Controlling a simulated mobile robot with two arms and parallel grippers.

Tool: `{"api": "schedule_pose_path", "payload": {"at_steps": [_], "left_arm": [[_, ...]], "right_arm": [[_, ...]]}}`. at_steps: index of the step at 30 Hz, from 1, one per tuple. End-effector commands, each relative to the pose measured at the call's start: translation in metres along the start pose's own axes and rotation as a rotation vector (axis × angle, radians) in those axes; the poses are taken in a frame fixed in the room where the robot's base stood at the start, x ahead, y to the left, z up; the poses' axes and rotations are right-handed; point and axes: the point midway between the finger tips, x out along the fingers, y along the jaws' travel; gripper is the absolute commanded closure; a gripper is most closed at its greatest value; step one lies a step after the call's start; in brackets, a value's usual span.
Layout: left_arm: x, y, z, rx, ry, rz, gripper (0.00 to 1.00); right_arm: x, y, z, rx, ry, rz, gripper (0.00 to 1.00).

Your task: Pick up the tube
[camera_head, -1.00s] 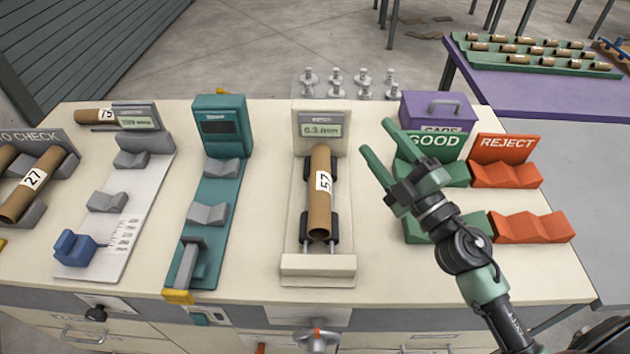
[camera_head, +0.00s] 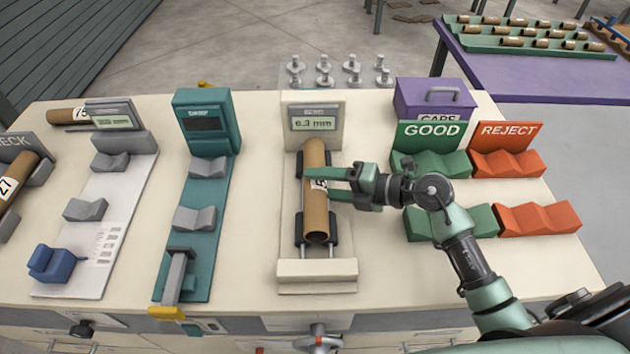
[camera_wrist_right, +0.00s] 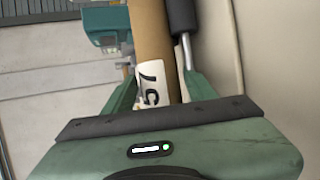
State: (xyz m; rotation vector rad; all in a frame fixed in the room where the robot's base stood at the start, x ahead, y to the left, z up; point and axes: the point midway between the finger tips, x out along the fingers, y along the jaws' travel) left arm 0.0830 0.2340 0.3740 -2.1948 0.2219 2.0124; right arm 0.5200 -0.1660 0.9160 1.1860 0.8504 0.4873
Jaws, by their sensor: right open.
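The brown cardboard tube (camera_head: 315,217) with a white number label lies lengthwise in the cradle of the cream gauge (camera_head: 300,272), under its small display. My right gripper (camera_head: 316,184) is open, its green fingers reaching in from the right at the tube's label and partly covering it in the head view. In the right wrist view the tube (camera_wrist_right: 152,40) runs between the two spread fingers (camera_wrist_right: 162,92), with its label (camera_wrist_right: 152,84) between them. Whether a finger touches the tube cannot be told. My left gripper is not in view.
The green GOOD rack (camera_head: 432,168) and red REJECT rack (camera_head: 507,166) stand empty on the right. A purple caps box (camera_head: 434,104) is behind them. A teal gauge (camera_head: 187,245) stands left of the cream one. Another labelled tube (camera_head: 12,190) lies at the far left.

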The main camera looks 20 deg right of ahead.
Motion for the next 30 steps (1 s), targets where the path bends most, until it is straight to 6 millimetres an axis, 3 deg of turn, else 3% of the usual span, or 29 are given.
{"api": "schedule_pose_path", "payload": {"at_steps": [4, 11, 17, 30], "left_arm": [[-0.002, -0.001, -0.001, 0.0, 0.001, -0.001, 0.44], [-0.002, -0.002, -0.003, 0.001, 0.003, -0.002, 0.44], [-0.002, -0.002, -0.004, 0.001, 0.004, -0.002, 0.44], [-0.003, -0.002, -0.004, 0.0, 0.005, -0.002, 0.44]], "right_arm": [[0.013, 0.001, 0.0, 0.0, -0.001, 0.001, 0.44], [0.015, 0.0, 0.0, -0.001, -0.001, 0.001, 0.44], [0.014, 0.0, 0.0, -0.001, -0.001, 0.001, 0.97], [0.01, 0.012, 0.002, -0.004, -0.001, 0.002, 0.97]]}}
